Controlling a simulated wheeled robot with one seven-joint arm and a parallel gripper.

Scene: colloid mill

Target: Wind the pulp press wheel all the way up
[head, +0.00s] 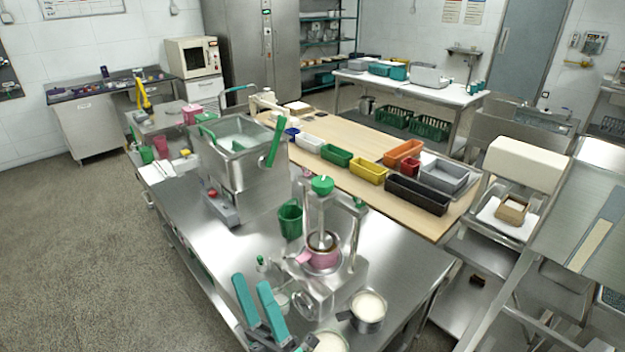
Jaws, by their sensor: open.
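The pulp press (354,240) is a metal frame standing on the steel counter, low centre in the head view. A green round part (322,185) tops its upright screw; I take this as the wheel, but its full shape is hard to make out. I cannot tell whether the plate is inside the cup. My gripper (251,283) has two teal fingers, spread apart and empty. It is in front and to the left of the press, lower in the picture, not touching the wheel.
A metal pot with pale contents (367,311) stands right of the press base, and another pale-filled vessel (330,343) stands in front. A large steel vat (236,180) stands farther back. Bare counter (405,262) lies right of the press.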

